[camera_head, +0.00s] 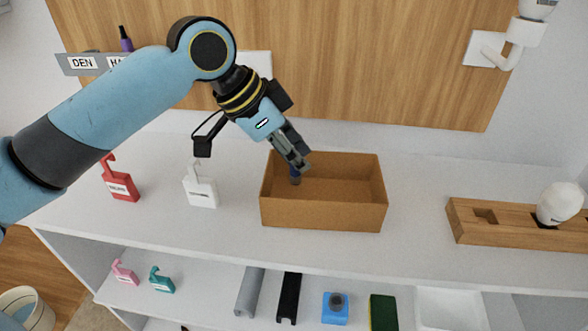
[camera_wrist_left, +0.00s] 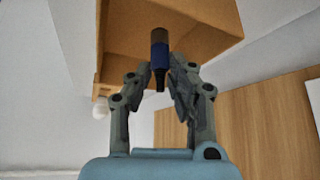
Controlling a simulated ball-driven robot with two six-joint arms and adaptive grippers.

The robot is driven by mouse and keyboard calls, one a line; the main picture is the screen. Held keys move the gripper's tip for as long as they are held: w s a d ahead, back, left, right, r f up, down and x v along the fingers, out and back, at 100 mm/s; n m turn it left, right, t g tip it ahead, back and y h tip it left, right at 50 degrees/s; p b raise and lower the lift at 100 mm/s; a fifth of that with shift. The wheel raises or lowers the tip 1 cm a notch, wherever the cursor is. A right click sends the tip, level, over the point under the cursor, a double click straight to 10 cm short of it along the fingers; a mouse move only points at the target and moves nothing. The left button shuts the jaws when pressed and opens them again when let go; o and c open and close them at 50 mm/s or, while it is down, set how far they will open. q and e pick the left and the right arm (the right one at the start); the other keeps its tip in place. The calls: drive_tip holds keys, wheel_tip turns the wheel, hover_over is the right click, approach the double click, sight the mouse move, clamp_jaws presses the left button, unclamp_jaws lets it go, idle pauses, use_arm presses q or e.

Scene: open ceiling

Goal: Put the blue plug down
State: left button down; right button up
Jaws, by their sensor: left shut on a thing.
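The blue plug (camera_head: 296,179) is dark blue with a brownish end and a black tip. My left gripper (camera_head: 303,166) reaches down over the left part of an open brown box (camera_head: 322,215) and is shut on the plug. In the left wrist view the plug (camera_wrist_left: 161,58) sits between the two fingertips of my left gripper (camera_wrist_left: 166,72), with the box (camera_wrist_left: 118,35) beyond it. Whether the plug touches the box floor I cannot tell. The rest of the box looks empty. My right gripper is not in view.
A white tag (camera_head: 200,190) and a red tag (camera_head: 121,187) stand left of the box on the white counter (camera_head: 230,230). A wooden block (camera_head: 484,226) with a white bulb-like piece (camera_head: 559,203) stands right. The counter between box and block is clear.

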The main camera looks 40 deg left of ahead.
sight(294, 175)
use_arm(q)
drive_tip(key=shift+a+f, duration=0.2)
wheel_tip(294, 175, down, 3)
drive_tip(key=shift+f, duration=0.45)
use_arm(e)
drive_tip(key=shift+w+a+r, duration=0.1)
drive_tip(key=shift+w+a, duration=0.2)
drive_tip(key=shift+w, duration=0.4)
use_arm(q)
drive_tip(key=c, duration=1.2)
unclamp_jaws()
drive_tip(key=shift+f, duration=0.1)
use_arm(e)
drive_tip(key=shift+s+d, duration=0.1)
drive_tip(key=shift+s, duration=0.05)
